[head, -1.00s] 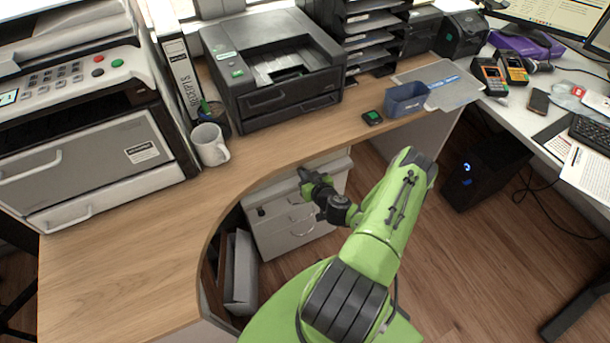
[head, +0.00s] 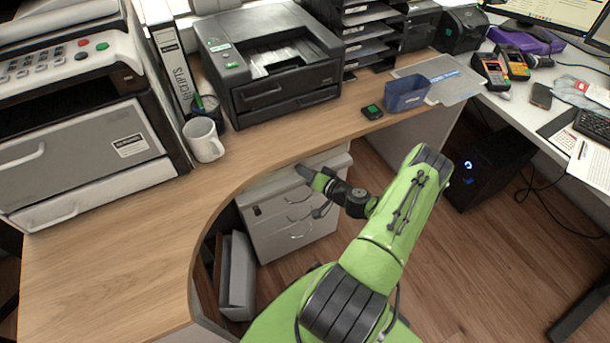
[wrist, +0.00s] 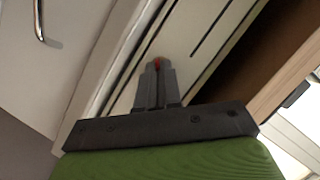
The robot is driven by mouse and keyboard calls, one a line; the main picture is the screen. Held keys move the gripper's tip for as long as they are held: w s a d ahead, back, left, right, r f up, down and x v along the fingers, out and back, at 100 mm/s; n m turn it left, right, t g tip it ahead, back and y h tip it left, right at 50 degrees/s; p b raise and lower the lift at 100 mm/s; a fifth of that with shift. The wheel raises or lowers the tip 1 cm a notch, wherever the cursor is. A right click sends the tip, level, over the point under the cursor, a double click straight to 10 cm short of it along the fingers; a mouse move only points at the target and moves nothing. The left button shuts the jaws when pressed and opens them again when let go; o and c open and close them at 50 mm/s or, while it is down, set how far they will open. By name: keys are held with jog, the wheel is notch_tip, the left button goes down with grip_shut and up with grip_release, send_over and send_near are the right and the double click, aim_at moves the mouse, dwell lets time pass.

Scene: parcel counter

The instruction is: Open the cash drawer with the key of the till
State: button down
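My gripper (head: 304,172) is at the top of the white drawer unit (head: 278,228) under the curved counter. In the wrist view its two fingers (wrist: 157,80) are close together, with a small red piece (wrist: 158,62) between their tips. The red piece looks like the head of the key; its shaft is hidden. The fingertips are close against a pale panel with dark slots (wrist: 190,55); I cannot tell whether the key is in a lock. A drawer front with a metal handle (wrist: 40,22) shows at the upper left. The drawers look closed.
The wooden counter (head: 110,260) overhangs the drawer unit, close above my gripper. Grey binders (head: 238,275) stand left of the drawers.

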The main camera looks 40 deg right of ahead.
jog(key=shift+d+f+m+y+b, duration=0.1)
jog(key=shift+m+y+b, duration=0.2)
jog(key=shift+m+b, duration=0.25)
jog(key=shift+m+t, duration=0.25)
jog(key=shift+t, duration=0.05)
jog(key=c, duration=1.3)
grip_release()
jog(key=shift+w, duration=0.1)
